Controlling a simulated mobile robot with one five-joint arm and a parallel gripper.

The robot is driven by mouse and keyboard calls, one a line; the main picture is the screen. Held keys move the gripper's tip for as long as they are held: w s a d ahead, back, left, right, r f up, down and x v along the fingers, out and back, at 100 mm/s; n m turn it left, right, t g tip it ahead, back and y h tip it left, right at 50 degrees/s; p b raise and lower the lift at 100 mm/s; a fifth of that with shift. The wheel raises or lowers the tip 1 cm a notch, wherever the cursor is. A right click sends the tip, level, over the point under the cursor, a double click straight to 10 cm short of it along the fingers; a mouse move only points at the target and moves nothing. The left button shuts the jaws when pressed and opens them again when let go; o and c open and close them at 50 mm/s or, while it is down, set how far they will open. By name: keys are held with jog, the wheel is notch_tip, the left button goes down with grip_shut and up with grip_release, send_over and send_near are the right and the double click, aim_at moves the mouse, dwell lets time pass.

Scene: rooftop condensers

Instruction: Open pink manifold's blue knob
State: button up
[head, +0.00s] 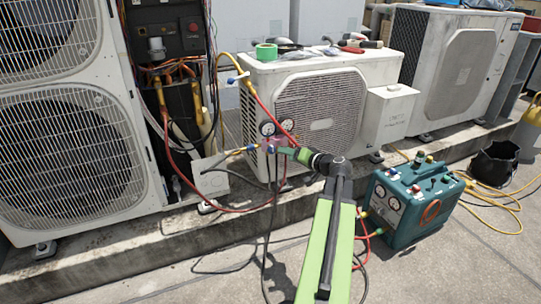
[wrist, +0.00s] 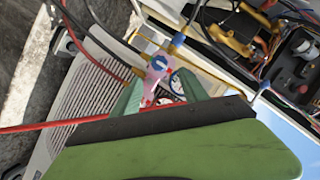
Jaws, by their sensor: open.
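The pink manifold (head: 275,143) hangs at the front left of the middle condenser, with two round gauges above it. In the wrist view the pink manifold (wrist: 155,75) lies just beyond and between my fingertips. A blue knob (wrist: 160,63) appears on its face there; in the head view I see blue (head: 270,149) at its lower left. My gripper (head: 287,151) is at the manifold's right side, and its open green fingers also show in the wrist view (wrist: 161,82). It holds nothing. I cannot tell whether a finger touches the knob.
Yellow, red and black hoses run around the manifold, and a red hose (wrist: 60,124) crosses near my gripper. The middle condenser (head: 375,72) stands close behind. A teal recovery machine (head: 415,200) stands on the ground at right. An open electrical panel (head: 180,40) is at left.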

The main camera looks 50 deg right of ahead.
aim_at(273, 150)
jog(key=b+x, duration=0.2)
jog(key=x, duration=0.9)
